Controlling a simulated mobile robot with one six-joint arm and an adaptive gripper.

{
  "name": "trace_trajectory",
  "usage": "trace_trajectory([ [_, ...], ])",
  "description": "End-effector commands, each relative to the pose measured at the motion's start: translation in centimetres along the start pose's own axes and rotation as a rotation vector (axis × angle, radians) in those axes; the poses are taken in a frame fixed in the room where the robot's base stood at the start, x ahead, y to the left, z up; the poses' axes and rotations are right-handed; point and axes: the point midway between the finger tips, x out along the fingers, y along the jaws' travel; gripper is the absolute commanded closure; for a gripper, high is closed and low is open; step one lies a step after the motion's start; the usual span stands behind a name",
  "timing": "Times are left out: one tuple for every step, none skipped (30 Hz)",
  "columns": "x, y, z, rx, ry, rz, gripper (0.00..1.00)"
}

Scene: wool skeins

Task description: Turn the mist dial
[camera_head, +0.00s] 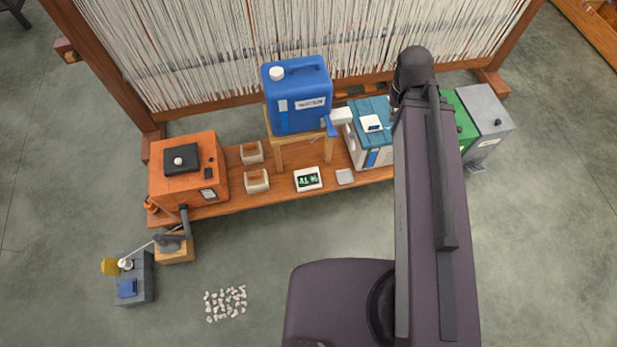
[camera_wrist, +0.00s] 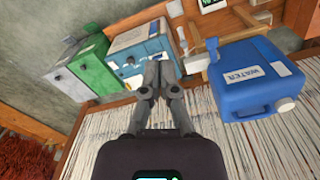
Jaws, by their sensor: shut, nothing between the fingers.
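Small dark round knobs show on the fronts of three cabinets in the wrist view: one on the teal cabinet (camera_wrist: 130,60), one on the green cabinet (camera_wrist: 97,70) and one on the grey cabinet (camera_wrist: 72,86). I cannot tell by label which is the mist dial. My gripper (camera_wrist: 160,62) is shut and empty, its fingers together in front of the right part of the teal cabinet, beside that cabinet's knob. I cannot tell whether it touches anything. In the head view my arm covers the gripper and part of the cabinets.
A blue water canister (camera_head: 300,105) stands on a wooden stand beside the teal cabinet (camera_head: 366,150). An orange box (camera_head: 205,150) and two small holders sit on the wooden bench (camera_head: 235,200). The loom (camera_head: 240,40) rises behind. Pale pieces (camera_head: 225,303) lie on the floor.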

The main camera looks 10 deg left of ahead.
Motion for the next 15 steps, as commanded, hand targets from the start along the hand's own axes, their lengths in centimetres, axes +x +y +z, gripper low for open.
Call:
trace_trajectory([
  [0.0, 0.0, 0.0, 0.0, 0.0, 0.0, 1.0],
  [0.0, 0.0, 0.0, 0.0, 0.0, 0.0, 1.0],
  [0.0, 0.0, 0.0, 0.0, 0.0, 0.0, 1.0],
  [0.0, 0.0, 0.0, 0.0, 0.0, 0.0, 1.0],
  [0.0, 0.0, 0.0, 0.0, 0.0, 0.0, 1.0],
  [0.0, 0.0, 0.0, 0.0, 0.0, 0.0, 1.0],
  [0.0, 0.0, 0.0, 0.0, 0.0, 0.0, 1.0],
  [0.0, 0.0, 0.0, 0.0, 0.0, 0.0, 1.0],
  [0.0, 0.0, 0.0, 0.0, 0.0, 0.0, 1.0],
  [0.0, 0.0, 0.0, 0.0, 0.0, 0.0, 1.0],
  [0.0, 0.0, 0.0, 0.0, 0.0, 0.0, 1.0],
  [0.0, 0.0, 0.0, 0.0, 0.0, 0.0, 0.97],
  [0.0, 0.0, 0.0, 0.0, 0.0, 0.0, 0.88],
  [0.0, 0.0, 0.0, 0.0, 0.0, 0.0, 0.79],
  [0.0, 0.0, 0.0, 0.0, 0.0, 0.0, 0.67],
])
